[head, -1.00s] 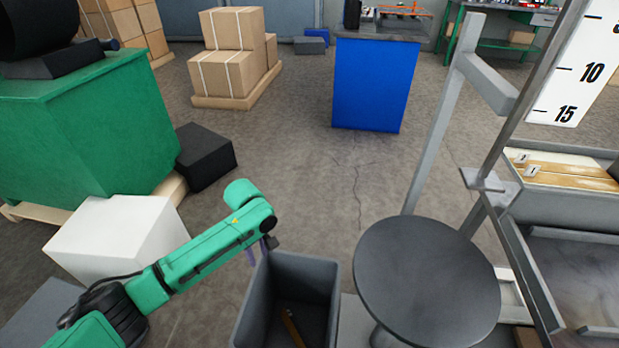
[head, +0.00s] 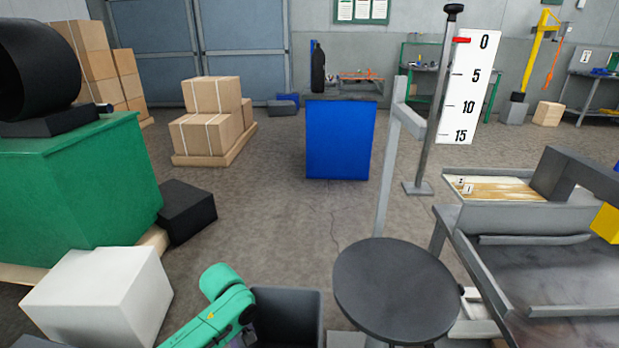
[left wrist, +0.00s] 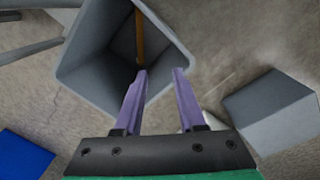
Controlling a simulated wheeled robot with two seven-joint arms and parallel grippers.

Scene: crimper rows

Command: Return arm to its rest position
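My left arm, green, comes in at the bottom of the head view, over the left side of a grey bin (head: 287,318); its fingers are hidden there. In the left wrist view my left gripper (left wrist: 160,75) shows two purple fingers, apart with nothing between them. They point at the open grey bin (left wrist: 90,75). A yellow-brown bar-shaped item (left wrist: 140,38) lies inside the bin, beyond the fingertips and clear of them. My right gripper is in neither view.
A round dark stool top (head: 397,290) stands right of the bin. A white block (head: 100,295) and black box (head: 187,212) are at left. A grey workbench (head: 560,270) fills the right. Open floor lies ahead, up to a blue cabinet (head: 340,140).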

